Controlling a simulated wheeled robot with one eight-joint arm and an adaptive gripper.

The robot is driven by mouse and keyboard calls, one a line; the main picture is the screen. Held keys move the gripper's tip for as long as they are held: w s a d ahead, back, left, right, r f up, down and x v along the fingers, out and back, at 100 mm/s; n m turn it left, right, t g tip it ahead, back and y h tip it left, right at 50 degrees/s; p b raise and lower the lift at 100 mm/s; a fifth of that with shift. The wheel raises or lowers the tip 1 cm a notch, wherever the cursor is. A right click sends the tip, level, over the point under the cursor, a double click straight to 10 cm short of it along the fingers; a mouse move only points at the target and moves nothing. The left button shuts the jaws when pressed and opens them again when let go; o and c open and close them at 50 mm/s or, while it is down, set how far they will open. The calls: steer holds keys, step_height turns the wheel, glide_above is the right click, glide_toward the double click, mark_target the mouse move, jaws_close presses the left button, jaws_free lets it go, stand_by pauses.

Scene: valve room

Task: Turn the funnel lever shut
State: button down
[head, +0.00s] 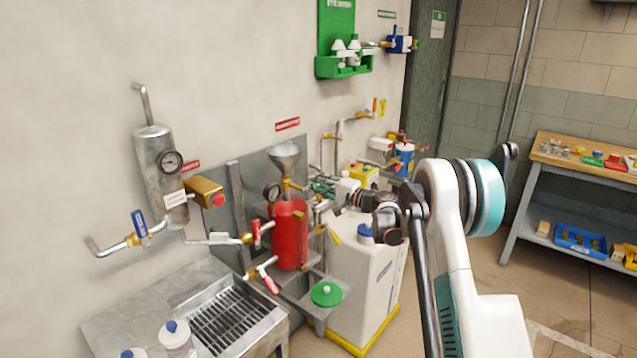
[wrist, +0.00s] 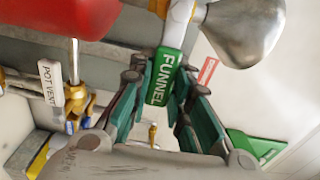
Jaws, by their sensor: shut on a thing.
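The green lever handle marked FUNNEL (wrist: 161,88) is between the two teal finger pads of my gripper (wrist: 165,100) in the wrist view. My gripper is shut on it. The metal funnel (wrist: 243,30) is at the upper right there, and the red vessel (wrist: 75,18) is at the upper left. In the head view my gripper (head: 322,187) reaches in from the right, just below and right of the funnel (head: 285,152) and beside the top of the red vessel (head: 290,235). There the lever is mostly hidden by my gripper.
A white POT VENT tag (wrist: 49,84) and brass fitting (wrist: 76,97) lie left of my fingers. In the head view red-handled valves (head: 259,232) sit left of the vessel. A white tank (head: 362,275) stands below my wrist. Open floor lies at right.

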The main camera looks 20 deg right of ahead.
steer(key=shift+f+m, duration=0.2)
steer(key=shift+m, duration=0.1)
steer(key=c, duration=1.5)
jaws_free()
steer(key=shift+o, duration=0.2)
steer(key=v, duration=1.2)
